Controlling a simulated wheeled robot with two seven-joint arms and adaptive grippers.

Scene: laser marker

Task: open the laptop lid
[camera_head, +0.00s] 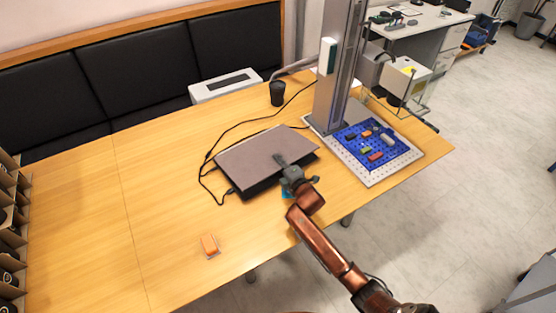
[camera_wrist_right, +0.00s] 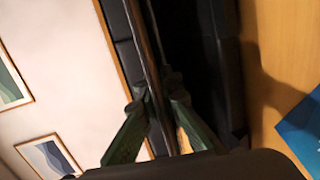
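The laptop (camera_head: 245,160) lies on the wooden table with its grey-brown lid up and a dark side along the front. Its lid is a thin slab (camera_wrist_right: 150,45) in the right wrist view, with a dark gap between it and the thicker dark base (camera_wrist_right: 206,60). My right gripper (camera_head: 281,160) is at the laptop's front right edge. In the right wrist view its two green fingers (camera_wrist_right: 157,100) straddle the lid edge, one on the outer face and one in the gap, close against it. The lid stands slightly raised. My left gripper is not in view.
The laser marker column (camera_head: 335,65) and a blue board with coloured blocks (camera_head: 380,150) stand right of the laptop. A black cup (camera_head: 277,94) is behind it, and a black cable (camera_head: 211,160) curves along its left. An orange block (camera_head: 209,244) lies front left.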

